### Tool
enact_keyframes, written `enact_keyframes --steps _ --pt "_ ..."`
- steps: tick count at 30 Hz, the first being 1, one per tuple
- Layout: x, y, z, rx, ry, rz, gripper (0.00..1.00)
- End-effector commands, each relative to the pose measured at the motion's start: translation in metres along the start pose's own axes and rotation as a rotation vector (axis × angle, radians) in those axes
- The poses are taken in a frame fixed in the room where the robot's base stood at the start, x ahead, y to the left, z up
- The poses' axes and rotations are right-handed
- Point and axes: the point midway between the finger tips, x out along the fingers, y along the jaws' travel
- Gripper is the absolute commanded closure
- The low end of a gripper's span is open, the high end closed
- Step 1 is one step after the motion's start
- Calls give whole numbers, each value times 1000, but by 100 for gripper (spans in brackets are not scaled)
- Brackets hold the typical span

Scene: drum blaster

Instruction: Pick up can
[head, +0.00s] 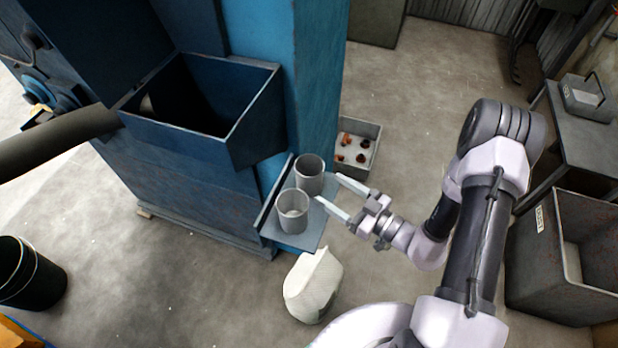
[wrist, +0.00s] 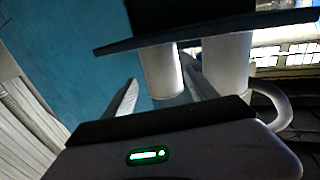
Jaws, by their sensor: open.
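Two grey cylindrical cans stand upright on a small shelf (head: 312,226) fixed to the blue machine. The far can (head: 309,178) is at the back and the near can (head: 292,216) is in front of it to the left. My gripper (head: 329,189) is open and empty, just right of the cans, its fingers pointing at them. The wrist view looks inverted, with the shelf (wrist: 205,33) above. There one can (wrist: 161,74) shows between my fingers (wrist: 158,80) and another (wrist: 228,62) lies to the right. I cannot tell whether a finger touches a can.
The blue machine with an open hopper (head: 251,114) rises left of the shelf. A grey bin with brownish pieces (head: 367,131) sits on the floor behind. A whitish sack-like object (head: 313,286) stands below the shelf. A large grey crate (head: 562,298) is at right.

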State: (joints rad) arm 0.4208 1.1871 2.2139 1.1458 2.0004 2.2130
Motion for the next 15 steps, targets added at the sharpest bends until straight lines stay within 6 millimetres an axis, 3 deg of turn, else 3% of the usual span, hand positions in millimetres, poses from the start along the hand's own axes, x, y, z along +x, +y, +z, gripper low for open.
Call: enact_keyframes --steps 3,11,15 --pt "30 -2 3 -4 1 -6 34" --pt "60 -2 2 -5 1 -5 34" --pt "89 -4 6 -8 2 -8 34"
